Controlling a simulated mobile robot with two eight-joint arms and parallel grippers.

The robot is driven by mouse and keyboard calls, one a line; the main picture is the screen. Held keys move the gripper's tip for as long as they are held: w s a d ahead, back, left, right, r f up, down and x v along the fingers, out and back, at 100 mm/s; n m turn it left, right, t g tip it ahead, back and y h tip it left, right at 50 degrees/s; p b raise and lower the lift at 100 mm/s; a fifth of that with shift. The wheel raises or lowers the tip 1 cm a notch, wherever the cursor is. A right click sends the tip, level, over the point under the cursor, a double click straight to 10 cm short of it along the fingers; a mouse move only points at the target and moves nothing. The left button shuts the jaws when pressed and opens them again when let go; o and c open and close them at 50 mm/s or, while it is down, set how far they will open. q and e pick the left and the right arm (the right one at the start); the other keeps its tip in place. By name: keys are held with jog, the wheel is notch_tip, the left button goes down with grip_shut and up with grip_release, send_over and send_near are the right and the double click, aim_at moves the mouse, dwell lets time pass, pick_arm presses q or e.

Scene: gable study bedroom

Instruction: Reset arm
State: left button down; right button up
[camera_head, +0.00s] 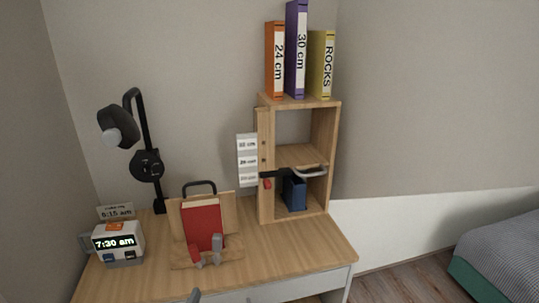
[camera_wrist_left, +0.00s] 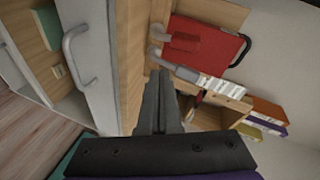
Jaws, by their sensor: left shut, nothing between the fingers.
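My left gripper (camera_wrist_left: 161,80) shows in the left wrist view with its dark fingers together and nothing between them. It points toward the desk front, with the red book beyond its tips. The red book (camera_head: 202,226) leans on a wooden stand (camera_head: 181,252) on the desk in the head view. It also shows in the left wrist view (camera_wrist_left: 204,44). A small grey piece shows at the bottom edge of the head view; I cannot tell whether it is a handle or my fingertip. My right gripper is not in view.
The wooden desk (camera_head: 301,243) carries a black lamp (camera_head: 148,163), a clock (camera_head: 118,240) and a shelf unit (camera_head: 264,206) with several binders on top. A blue object (camera_head: 294,193) stands inside the shelf. A bed (camera_head: 505,252) is at the right, with open floor (camera_head: 400,272) between.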

pick_arm(q)
jog(key=s+d+f+n+g, duration=0.1)
jog(key=s+f+n+g, duration=0.35)
jog(key=s, duration=0.35)
jog(key=s+f+n+g, duration=0.3)
jog(key=s+n, duration=0.2)
jog(key=s, duration=0.2)
jog(key=s+d+f+n+g, duration=0.1)
jog(key=s+f+n+g, duration=0.25)
jog(key=s, duration=0.45)
notch_tip(320, 180, up, 22)
jog(key=w+t+p, duration=0.1)
jog(key=w+p, duration=0.1)
jog(key=p, duration=1.7)
jog(key=shift+w+a+n+h, duration=0.15)
jog(key=shift+a+n+h, duration=0.05)
jog(key=shift+n+h, duration=0.1)
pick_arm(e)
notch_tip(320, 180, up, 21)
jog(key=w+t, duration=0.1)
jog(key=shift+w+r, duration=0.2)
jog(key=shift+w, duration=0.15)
pick_arm(q)
jog(key=shift+f, duration=0.1)
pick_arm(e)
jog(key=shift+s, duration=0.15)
